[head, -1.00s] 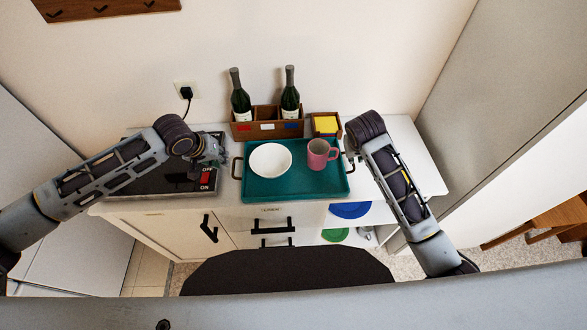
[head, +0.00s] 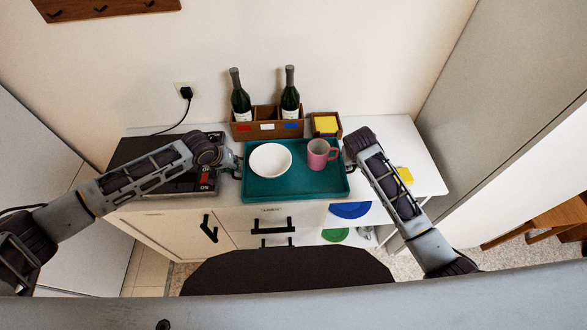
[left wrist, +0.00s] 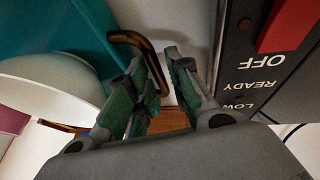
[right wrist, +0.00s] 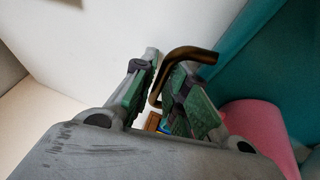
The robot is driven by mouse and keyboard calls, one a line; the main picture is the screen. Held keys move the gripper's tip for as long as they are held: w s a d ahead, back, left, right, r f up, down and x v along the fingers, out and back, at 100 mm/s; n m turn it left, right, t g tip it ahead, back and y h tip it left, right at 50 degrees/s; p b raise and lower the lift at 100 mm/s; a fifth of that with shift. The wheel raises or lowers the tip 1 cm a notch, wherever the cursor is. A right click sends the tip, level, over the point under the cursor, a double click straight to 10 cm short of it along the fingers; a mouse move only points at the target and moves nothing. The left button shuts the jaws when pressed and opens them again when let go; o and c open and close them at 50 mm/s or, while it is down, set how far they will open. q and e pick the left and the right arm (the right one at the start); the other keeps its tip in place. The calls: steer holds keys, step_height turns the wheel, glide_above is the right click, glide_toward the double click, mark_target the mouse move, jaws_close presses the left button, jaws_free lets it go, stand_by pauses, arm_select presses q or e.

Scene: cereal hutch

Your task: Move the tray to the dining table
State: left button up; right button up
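The teal tray (head: 295,188) lies on the white counter with a white plate (head: 270,159) and a pink mug (head: 319,154) on it. Each short side has a dark bronze handle. My left gripper (head: 235,163) is at the tray's left end; in the left wrist view its fingers (left wrist: 165,70) are apart, with the left handle (left wrist: 135,40) at them. My right gripper (head: 349,161) is at the right end; in the right wrist view its fingers (right wrist: 166,75) are apart, with the right handle (right wrist: 190,54) between them. Whether either touches its handle is unclear.
A wooden box (head: 267,130) with two dark bottles stands behind the tray, beside a small box of yellow items (head: 326,124). A black appliance (head: 140,182) with a red switch is close on the left. A yellow object (head: 405,175) lies right of my right arm.

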arm_select(q)
steer(key=shift+f, duration=0.1)
jaws_close()
stand_by(0.4)
steer(key=shift+w, duration=0.1)
